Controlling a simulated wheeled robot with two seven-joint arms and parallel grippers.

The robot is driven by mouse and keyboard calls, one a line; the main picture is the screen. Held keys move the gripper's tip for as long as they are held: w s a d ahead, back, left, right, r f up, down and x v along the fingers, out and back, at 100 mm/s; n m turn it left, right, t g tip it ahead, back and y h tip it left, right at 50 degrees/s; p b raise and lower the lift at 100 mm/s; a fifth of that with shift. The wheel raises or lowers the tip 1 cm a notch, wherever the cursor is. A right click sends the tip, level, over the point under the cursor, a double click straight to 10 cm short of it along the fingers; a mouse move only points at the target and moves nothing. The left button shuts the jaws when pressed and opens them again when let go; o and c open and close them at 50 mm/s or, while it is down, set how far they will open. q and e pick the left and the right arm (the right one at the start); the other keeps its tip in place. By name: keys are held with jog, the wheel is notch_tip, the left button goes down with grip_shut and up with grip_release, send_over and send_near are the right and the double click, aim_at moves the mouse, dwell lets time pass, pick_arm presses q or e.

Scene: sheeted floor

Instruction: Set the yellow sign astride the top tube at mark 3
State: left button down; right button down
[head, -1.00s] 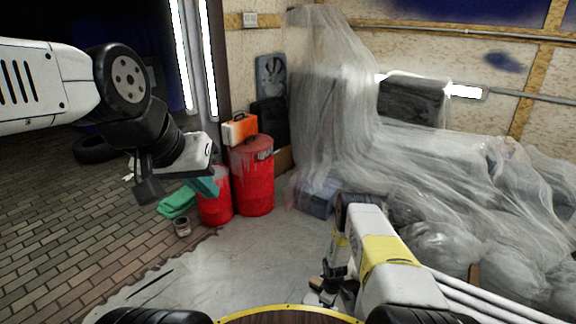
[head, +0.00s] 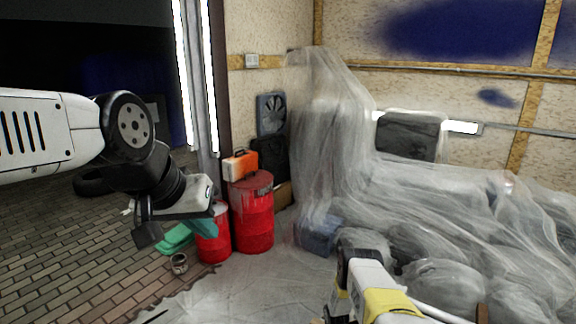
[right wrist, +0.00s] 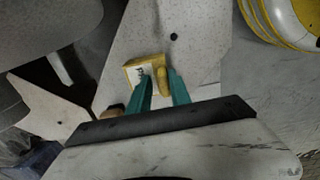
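The yellow sign (right wrist: 133,66) is a small yellow block with a white label bearing dark print, near the middle of the right wrist view. My right gripper (right wrist: 161,76) has teal fingers on either side of a rounded yellow part of it, and appears closed on it. In the head view the right fingers and the sign are hidden below the picture edge. A white tube (head: 436,313) shows at the lower right of the head view; no mark 3 is visible. My left gripper (head: 204,227) hangs at the left, far from the sign, and its finger gap cannot be made out.
Red drums (head: 253,222) with an orange case (head: 240,166) stand behind my left gripper. A sheeted heap (head: 440,205) fills the right side. Grey floor (head: 250,290) is clear in front. A small can (head: 180,263) stands on the paving.

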jog(key=shift+s+a+r, duration=0.15)
jog(key=shift+r, duration=0.3)
jog(key=shift+s+a+r, duration=0.1)
jog(key=shift+r, duration=0.3)
jog(key=shift+d+r, duration=0.1)
jog(key=shift+r, duration=1.85)
